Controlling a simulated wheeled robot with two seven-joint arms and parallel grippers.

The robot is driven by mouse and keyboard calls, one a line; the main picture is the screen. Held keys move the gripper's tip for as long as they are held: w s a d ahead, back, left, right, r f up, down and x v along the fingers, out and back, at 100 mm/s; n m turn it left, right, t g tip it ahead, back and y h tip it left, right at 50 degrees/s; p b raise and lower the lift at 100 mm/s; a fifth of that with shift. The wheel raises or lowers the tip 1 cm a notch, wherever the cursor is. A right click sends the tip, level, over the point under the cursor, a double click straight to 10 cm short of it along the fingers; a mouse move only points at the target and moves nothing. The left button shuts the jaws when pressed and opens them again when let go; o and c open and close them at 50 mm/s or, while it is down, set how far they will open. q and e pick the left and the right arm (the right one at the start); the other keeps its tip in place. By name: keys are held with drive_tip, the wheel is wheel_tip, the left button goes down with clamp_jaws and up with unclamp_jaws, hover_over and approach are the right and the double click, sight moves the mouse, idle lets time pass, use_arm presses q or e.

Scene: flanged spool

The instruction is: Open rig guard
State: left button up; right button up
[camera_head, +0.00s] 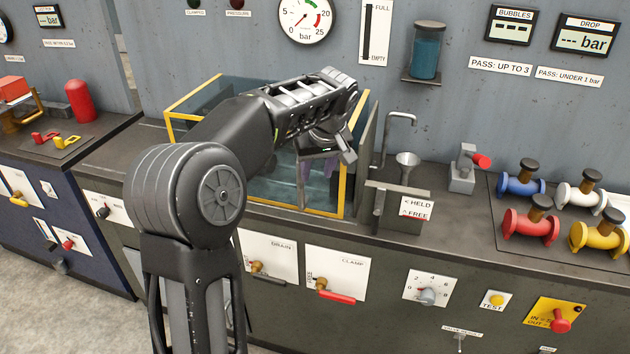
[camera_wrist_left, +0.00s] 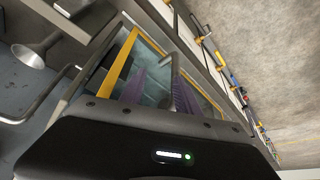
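The rig guard is a clear box with a yellow frame (camera_head: 343,195) on the bench, and it looks closed in the head view. Its yellow edge also shows in the wrist view (camera_wrist_left: 121,62). My left gripper (camera_head: 318,170) reaches over the guard from above, fingers pointing down at its right part. In the wrist view its two purple fingers (camera_wrist_left: 158,90) stand apart, open. A thin grey bar (camera_wrist_left: 174,68) shows close to the right finger; I cannot tell whether they touch. My left arm hides much of the guard's middle. My right gripper is not in view.
A bent grey pipe (camera_head: 402,118) and a funnel (camera_head: 407,160) stand just right of the guard, with a HELD/FREE plate (camera_head: 416,209) in front. Several coloured valves (camera_head: 530,220) stand at the right. DRAIN and CLAMP levers (camera_head: 335,295) are on the front panel below.

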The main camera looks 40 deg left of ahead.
use_arm(q)
drive_tip(key=x, duration=0.5)
drive_tip(key=shift+a+f, duration=0.1)
drive_tip(key=shift+f, duration=0.05)
clamp_jaws()
drive_tip(key=c, duration=0.8)
unclamp_jaws()
drive_tip(key=o, duration=0.8)
drive_tip(key=shift+r+p, duration=0.2)
drive_tip(key=shift+p, duration=0.1)
